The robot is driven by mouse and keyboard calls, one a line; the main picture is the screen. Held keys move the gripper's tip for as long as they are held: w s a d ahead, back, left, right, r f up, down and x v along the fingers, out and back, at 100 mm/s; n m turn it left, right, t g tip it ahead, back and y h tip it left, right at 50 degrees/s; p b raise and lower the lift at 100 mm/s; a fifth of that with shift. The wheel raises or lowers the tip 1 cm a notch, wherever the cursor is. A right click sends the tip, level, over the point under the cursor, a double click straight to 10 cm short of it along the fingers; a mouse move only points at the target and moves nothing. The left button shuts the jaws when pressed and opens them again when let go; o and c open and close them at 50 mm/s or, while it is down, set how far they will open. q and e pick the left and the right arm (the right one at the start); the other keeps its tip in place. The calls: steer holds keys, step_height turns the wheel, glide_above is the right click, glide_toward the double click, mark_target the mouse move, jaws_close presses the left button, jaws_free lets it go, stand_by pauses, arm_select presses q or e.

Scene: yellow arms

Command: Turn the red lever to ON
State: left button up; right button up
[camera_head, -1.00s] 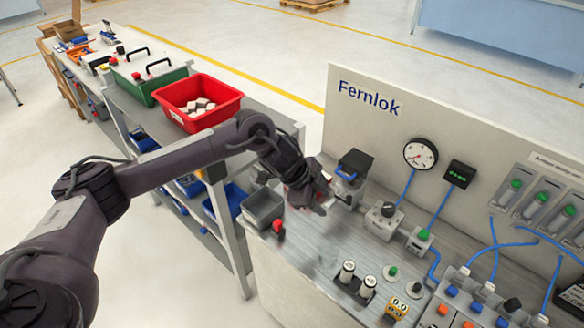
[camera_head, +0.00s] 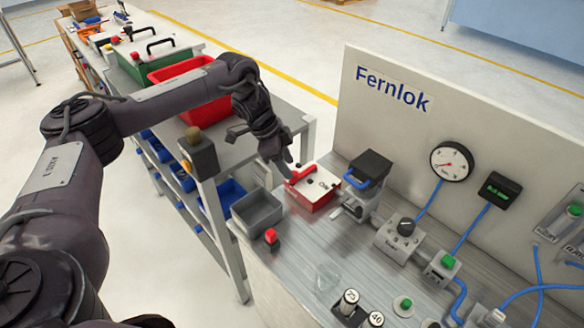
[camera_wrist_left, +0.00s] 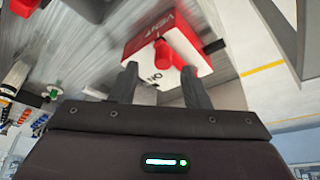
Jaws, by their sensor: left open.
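The red lever (camera_head: 302,174) sits on a box with a white top and red sides (camera_head: 312,199), at the bench's back left corner. The wrist view shows the lever (camera_wrist_left: 163,52) on the white face (camera_wrist_left: 150,80), between the word VENT on a red band and the word ON. Which mark it points to I cannot tell. My left gripper (camera_head: 284,163) is open and empty, just left of and above the lever. In the wrist view its two fingers (camera_wrist_left: 159,76) lie on the ON side of the lever, apart from it as far as I can tell. My right gripper is not in view.
A black-topped grey device (camera_head: 367,170) stands just right of the box. A grey bin (camera_head: 258,213) and a red button (camera_head: 271,237) lie nearer me on the left edge. The Fernlok panel (camera_head: 440,120) rises behind. A red tub (camera_head: 190,75) stands beyond my arm.

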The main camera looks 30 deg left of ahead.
mark_target(293, 173)
arm_select(q)
steer(key=x, duration=0.2)
steer(key=shift+w+d+f, duration=0.1)
steer(key=shift+w+f, duration=0.2)
steer(key=shift+f, duration=0.05)
steer(key=shift+d+f, duration=0.1)
steer(key=shift+f, duration=0.3)
jaws_close()
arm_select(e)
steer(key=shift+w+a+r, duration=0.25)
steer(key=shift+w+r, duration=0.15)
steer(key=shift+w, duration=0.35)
